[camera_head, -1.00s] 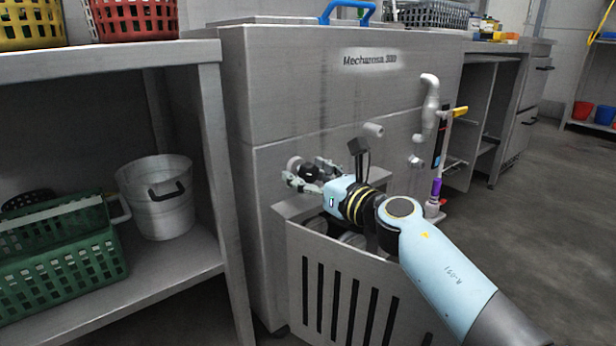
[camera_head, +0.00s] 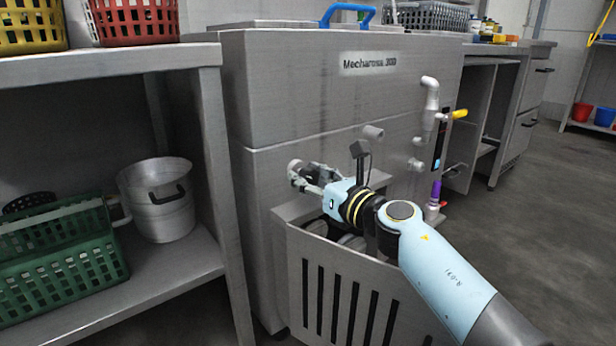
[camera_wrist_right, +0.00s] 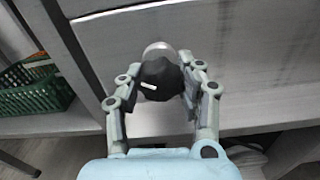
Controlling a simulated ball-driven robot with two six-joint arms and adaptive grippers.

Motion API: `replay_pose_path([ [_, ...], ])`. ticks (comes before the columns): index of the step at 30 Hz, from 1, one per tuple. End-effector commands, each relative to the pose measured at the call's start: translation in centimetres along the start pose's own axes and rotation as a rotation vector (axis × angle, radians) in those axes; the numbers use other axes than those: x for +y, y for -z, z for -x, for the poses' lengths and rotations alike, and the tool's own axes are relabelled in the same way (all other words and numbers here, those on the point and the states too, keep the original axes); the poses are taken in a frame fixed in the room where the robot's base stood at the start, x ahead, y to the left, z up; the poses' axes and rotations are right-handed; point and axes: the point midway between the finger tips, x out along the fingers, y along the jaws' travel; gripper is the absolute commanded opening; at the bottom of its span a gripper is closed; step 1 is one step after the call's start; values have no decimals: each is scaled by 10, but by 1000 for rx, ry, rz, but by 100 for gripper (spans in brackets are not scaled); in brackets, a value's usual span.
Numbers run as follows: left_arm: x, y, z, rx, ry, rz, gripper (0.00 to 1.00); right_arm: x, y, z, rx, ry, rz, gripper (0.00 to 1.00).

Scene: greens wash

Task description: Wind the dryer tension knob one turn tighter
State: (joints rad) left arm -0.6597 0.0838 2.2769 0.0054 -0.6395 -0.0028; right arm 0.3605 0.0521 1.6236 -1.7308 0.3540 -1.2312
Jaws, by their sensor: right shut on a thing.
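The tension knob (camera_wrist_right: 161,80) is black and lobed with a white pointer line, on a pale round base against the grey machine front. In the right wrist view my right gripper (camera_wrist_right: 160,88) has its fingers on both sides of the knob and is shut on it. The pointer line lies close to level there, tilted slightly. In the head view my right gripper (camera_head: 306,176) is at the machine's front, and its fingers hide most of the knob. My left gripper is not in view.
The grey machine (camera_head: 300,90) has a pipe (camera_head: 431,100) with a yellow-handled valve right of my arm. A slotted metal bin (camera_head: 345,290) stands below the gripper. At left, a shelf (camera_head: 110,62) holds a metal pot (camera_head: 160,215) and green baskets (camera_head: 65,255).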

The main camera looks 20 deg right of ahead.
Motion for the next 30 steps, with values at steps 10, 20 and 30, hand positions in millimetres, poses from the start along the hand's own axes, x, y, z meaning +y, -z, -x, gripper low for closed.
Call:
replay_pose_path([
  [10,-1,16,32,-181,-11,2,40,1,-5,0,-2,0,-249,3],
  [20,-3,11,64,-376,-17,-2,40,2,-5,0,-2,0,-561,3],
  [30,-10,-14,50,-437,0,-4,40,3,-4,0,-1,2,-833,3],
])
